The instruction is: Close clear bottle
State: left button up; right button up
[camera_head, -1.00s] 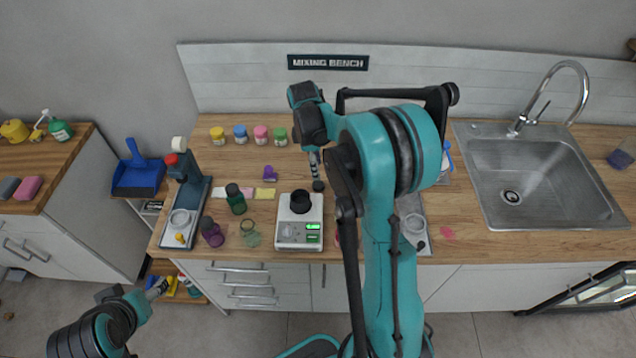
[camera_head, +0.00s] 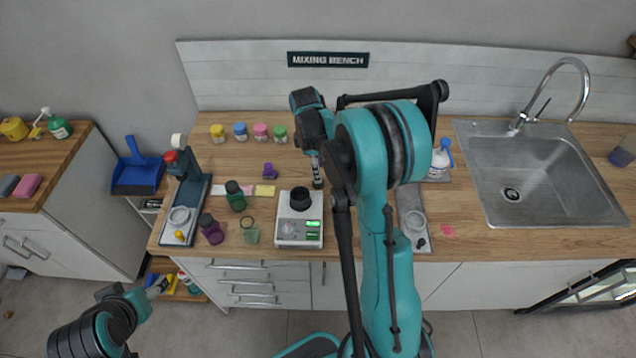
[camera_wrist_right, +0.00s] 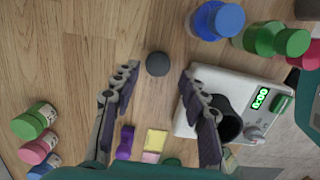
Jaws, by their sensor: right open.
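A clear greenish bottle (camera_head: 251,234) stands open-topped near the counter's front edge, left of the scale; I cannot make it out in the wrist view. A small dark round piece, perhaps a cap, lies on the wood in the right wrist view (camera_wrist_right: 157,64), ahead of and between the fingertips. My right gripper (camera_wrist_right: 155,77) is open and empty, pointing down above the counter behind the scale's right side in the head view (camera_head: 317,174). My left gripper (camera_head: 158,288) is low at the left, away from the counter; its jaw state is unclear.
A white scale (camera_head: 299,232) with a black cup (camera_head: 300,199) is close to my right gripper. A purple bottle (camera_head: 211,229) and a green bottle (camera_head: 235,196) stand beside the clear bottle. Several colour-lidded jars (camera_head: 260,133) line the back. A purple piece (camera_head: 270,171) lies behind the notes.

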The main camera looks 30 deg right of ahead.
notch_tip(320, 180, down, 5)
jog(key=shift+w+f+b, duration=0.15)
jog(key=shift+f+b, duration=0.05)
jog(key=shift+b, duration=0.6)
jog(key=shift+r, duration=0.1)
jog(key=c, duration=0.5)
jog(key=shift+r, duration=0.1)
notch_tip(320, 180, up, 10)
jog(key=p, duration=0.2)
jog(key=shift+p, duration=0.3)
